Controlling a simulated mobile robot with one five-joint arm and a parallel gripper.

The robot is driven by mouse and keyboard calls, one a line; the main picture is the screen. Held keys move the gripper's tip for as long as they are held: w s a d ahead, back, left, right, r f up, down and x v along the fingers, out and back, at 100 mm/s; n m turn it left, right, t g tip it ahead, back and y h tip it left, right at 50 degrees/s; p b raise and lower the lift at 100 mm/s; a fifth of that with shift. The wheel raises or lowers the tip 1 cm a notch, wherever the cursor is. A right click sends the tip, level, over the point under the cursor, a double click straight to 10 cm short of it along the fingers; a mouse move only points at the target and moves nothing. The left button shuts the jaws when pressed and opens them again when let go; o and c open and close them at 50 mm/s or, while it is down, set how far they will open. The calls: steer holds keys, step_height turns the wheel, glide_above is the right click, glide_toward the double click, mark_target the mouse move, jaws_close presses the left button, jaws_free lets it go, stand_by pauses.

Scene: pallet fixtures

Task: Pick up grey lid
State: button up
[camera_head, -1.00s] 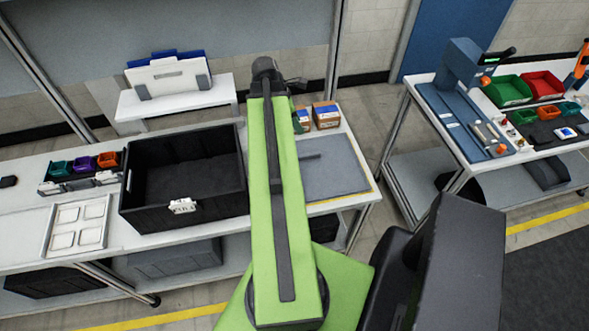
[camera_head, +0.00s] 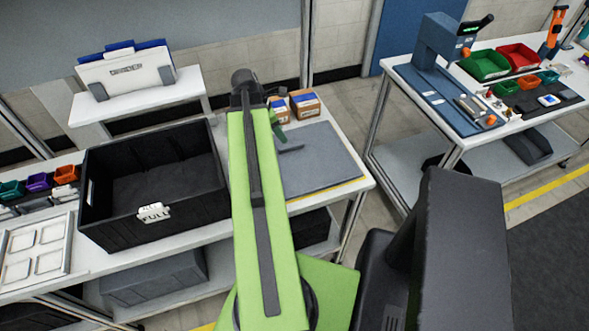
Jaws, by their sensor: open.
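A flat grey panel (camera_head: 325,152) lies on the right part of the white workbench, right of my green arm. It looks like the grey lid, though I cannot be sure it is not a mat. A short dark bar (camera_head: 291,148) shows at its left part; I cannot tell whether it is a handle. My arm reaches up over the bench and covers the panel's left edge.
A black open crate (camera_head: 188,212) with a white label stands left of my arm. Small cardboard boxes (camera_head: 305,105) sit behind the panel. A white tray (camera_head: 66,245) lies at far left. A second bench (camera_head: 400,165) with a blue fixture stands right, across a floor gap.

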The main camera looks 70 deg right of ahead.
mark_target(290, 146)
steer(key=b+x, duration=0.1)
steer(key=x, duration=0.2)
steer(key=shift+w+f, duration=0.1)
steer(key=shift+w, duration=0.05)
steer(key=shift+f+b, duration=0.25)
steer(key=shift+b, duration=0.1)
steer(key=shift+s+d+r, duration=0.1)
steer(key=shift+s, duration=0.15)
steer(key=b+x, duration=0.4)
steer(key=x, duration=0.1)
steer(key=shift+s+d+b, duration=0.1)
steer(key=shift+d+b, duration=0.1)
steer(key=shift+b, duration=0.15)
steer(key=shift+r, duration=0.1)
steer(key=shift+f, duration=0.3)
steer(key=shift+c, duration=0.3)
jaws_close()
